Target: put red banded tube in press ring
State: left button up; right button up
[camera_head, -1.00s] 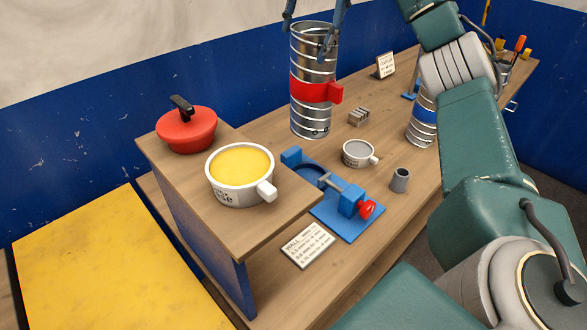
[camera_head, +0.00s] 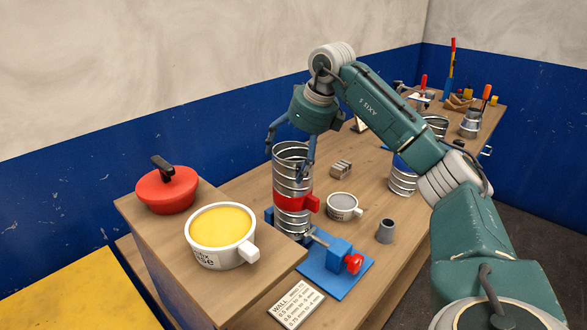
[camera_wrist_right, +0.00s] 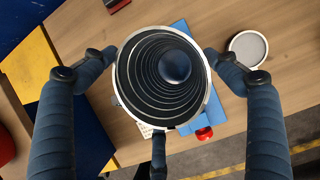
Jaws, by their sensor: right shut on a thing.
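The silver ribbed tube (camera_head: 293,221) with a red band and red tab stands upright in the head view. My right gripper (camera_head: 291,157) is around its upper end, shut on it. The right wrist view looks down into the open tube (camera_wrist_right: 143,85), with the fingers of my right gripper (camera_wrist_right: 160,78) around its rim. The blue press ring fixture (camera_head: 336,276), with a screw and red knob, lies under and beside the tube. The tube's lower end is at the ring, which it mostly hides; I cannot tell whether it is fully seated. My left gripper is out of view.
A raised wooden shelf at left holds a red lidded pot (camera_head: 167,191) and a white mug of yellow stuff (camera_head: 221,236). A grey-filled cup (camera_head: 343,206), a small grey cylinder (camera_head: 386,231) and a blue-banded tube (camera_head: 403,178) stand right of the press. A sign (camera_head: 297,304) lies in front.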

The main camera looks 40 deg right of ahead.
jog(key=shift+f, duration=1.7)
jog(key=o, duration=1.8)
jog(key=shift+f, duration=0.1)
jog(key=b+v, duration=0.1)
jog(key=v, duration=1.1)
